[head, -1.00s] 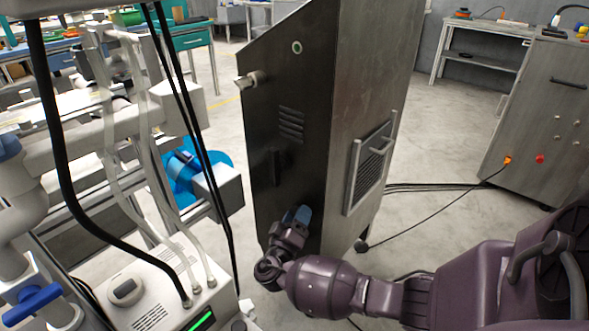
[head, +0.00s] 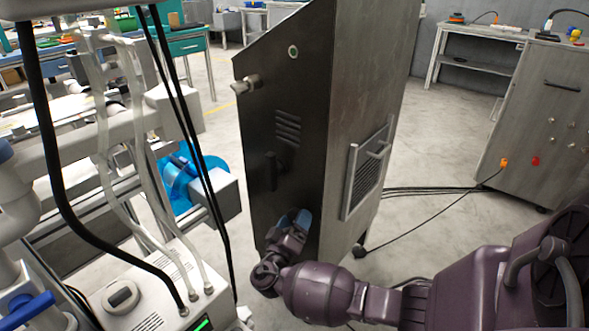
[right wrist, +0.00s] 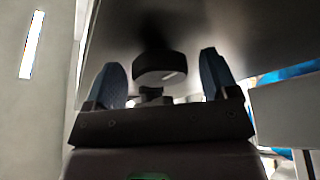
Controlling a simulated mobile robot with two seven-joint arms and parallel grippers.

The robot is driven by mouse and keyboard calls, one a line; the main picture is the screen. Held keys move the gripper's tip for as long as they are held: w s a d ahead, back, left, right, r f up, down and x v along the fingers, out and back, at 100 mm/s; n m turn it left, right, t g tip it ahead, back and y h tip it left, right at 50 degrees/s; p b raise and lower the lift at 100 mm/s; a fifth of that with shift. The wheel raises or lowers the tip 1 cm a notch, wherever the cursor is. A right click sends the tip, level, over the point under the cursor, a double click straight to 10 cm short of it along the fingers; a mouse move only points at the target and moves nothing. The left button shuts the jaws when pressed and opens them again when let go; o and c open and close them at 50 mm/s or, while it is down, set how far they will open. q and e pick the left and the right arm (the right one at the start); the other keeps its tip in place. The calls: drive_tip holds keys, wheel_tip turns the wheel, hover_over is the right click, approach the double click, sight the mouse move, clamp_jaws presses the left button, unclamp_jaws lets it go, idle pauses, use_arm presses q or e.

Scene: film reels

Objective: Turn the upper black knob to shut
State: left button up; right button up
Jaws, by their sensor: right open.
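A round black knob (right wrist: 158,68) with a small pale mark on its face shows in the right wrist view, on a dark panel. It stands between the two blue fingers of my right gripper (right wrist: 160,80), with a gap on each side. A smaller dark piece shows just below it; I cannot tell what it is. In the head view my right gripper (head: 297,218) is open, low against the dark face of a tall metal cabinet (head: 350,110). The gripper hides the knob there. A black upright handle-like piece (head: 270,170) sits higher on that face. My left gripper is not in view.
A white machine (head: 140,290) with hoses and black cables (head: 60,170) stands close at the left. A blue round machine (head: 185,180) is behind it. A grey cabinet (head: 535,120) stands at the right. Cables lie across the floor between the cabinets.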

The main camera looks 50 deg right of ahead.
use_arm(q)
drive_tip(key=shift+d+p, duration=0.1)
drive_tip(key=shift+p, duration=0.4)
use_arm(e)
drive_tip(key=v, duration=1.1)
drive_tip(key=shift+d, duration=0.1)
